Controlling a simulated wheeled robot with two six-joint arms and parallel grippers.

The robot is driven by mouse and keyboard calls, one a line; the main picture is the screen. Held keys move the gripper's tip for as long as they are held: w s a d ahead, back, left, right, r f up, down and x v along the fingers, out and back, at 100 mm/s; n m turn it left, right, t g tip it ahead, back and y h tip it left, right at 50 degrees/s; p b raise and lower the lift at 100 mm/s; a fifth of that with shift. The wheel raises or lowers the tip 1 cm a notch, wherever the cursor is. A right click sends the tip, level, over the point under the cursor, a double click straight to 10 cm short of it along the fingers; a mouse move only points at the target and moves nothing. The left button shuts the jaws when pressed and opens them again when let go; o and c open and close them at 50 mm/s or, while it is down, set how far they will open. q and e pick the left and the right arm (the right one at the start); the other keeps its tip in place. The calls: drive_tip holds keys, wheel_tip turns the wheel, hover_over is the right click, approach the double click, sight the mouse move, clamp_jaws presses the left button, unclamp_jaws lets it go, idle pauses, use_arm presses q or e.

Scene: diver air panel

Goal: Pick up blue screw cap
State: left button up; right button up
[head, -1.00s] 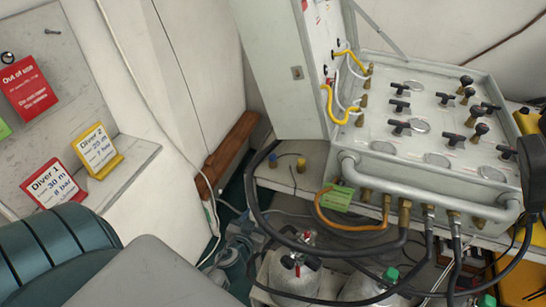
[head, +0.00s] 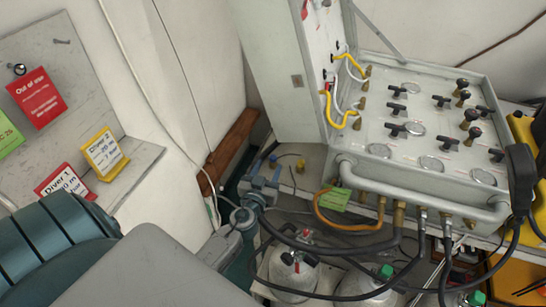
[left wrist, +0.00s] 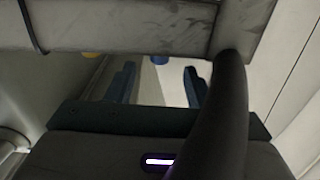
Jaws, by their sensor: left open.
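The blue screw cap (head: 273,158) is a small cap on the grey shelf beside the air panel, just beyond my left gripper (head: 264,174). In the left wrist view the blue cap (left wrist: 159,60) shows partly, between the two fingers of my left gripper (left wrist: 158,84) and beyond their tips; the grey shelf edge hides the rest. The left gripper is open and empty, apart from the cap. A yellow cap (head: 300,166) stands to the right of the blue one and shows left of the fingers in the left wrist view (left wrist: 91,54). My right gripper is not in view.
A thick black hose (left wrist: 220,115) crosses close in front of the left wrist camera. The panel (head: 420,120) with its hoses stands to the right. A green tag (head: 335,199) hangs nearby. Gas cylinders (head: 293,272) stand below. A brown wooden block (head: 230,150) lies to the left.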

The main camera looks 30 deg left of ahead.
sight(272, 161)
use_arm(q)
drive_tip(key=x, duration=0.2)
drive_tip(key=shift+w+p, duration=0.3)
drive_tip(key=shift+p, duration=0.1)
drive_tip(key=shift+w+a+f, duration=0.15)
drive_tip(key=shift+w+f, duration=0.05)
drive_tip(key=shift+w, duration=0.15)
drive_tip(key=shift+s, duration=0.1)
drive_tip(key=shift+c, duration=0.2)
clamp_jaws()
drive_tip(key=shift+r, duration=0.15)
